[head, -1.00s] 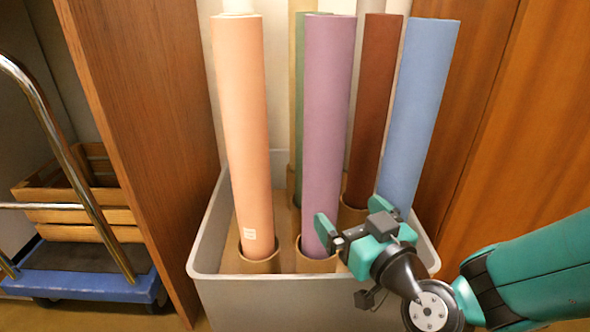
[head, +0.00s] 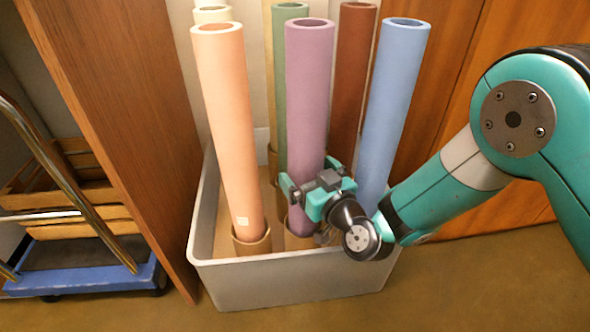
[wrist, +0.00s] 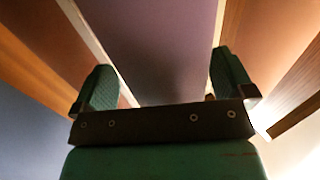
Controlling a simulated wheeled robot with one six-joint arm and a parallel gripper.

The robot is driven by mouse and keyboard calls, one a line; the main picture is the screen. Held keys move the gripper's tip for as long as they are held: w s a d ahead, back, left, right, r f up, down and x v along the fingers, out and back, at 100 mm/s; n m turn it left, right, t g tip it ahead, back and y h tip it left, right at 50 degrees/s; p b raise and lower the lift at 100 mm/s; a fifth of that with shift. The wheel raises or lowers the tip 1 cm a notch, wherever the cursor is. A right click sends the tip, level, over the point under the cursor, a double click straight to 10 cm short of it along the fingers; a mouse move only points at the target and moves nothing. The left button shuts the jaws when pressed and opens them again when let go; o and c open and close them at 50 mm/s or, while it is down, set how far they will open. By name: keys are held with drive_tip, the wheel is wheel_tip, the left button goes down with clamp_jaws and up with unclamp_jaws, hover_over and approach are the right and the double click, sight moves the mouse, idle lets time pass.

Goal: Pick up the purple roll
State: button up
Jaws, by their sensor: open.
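The purple roll (head: 309,95) stands upright in the grey bin, its lower end in a cardboard sleeve. My gripper (head: 305,184) is at the lower part of the purple roll. Its green fingers are open, one on each side of the roll. In the wrist view the purple roll (wrist: 160,45) fills the middle, between the two open fingers of my gripper (wrist: 165,85). Gaps show between the fingers and the roll there. The gripper hides part of the roll's lower front.
The grey bin (head: 290,294) also holds a peach roll (head: 228,120) at left, a blue roll (head: 388,110) at right, and green (head: 280,130) and brown (head: 350,90) rolls behind. Wooden panels flank the bin. A blue trolley (head: 90,277) stands at left.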

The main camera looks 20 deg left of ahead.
drive_tip(key=shift+s+a, duration=0.15)
drive_tip(key=shift+a, duration=0.05)
drive_tip(key=shift+c, duration=0.8)
drive_tip(key=c, duration=0.7)
drive_tip(key=shift+r, duration=0.1)
drive_tip(key=shift+c, duration=0.9)
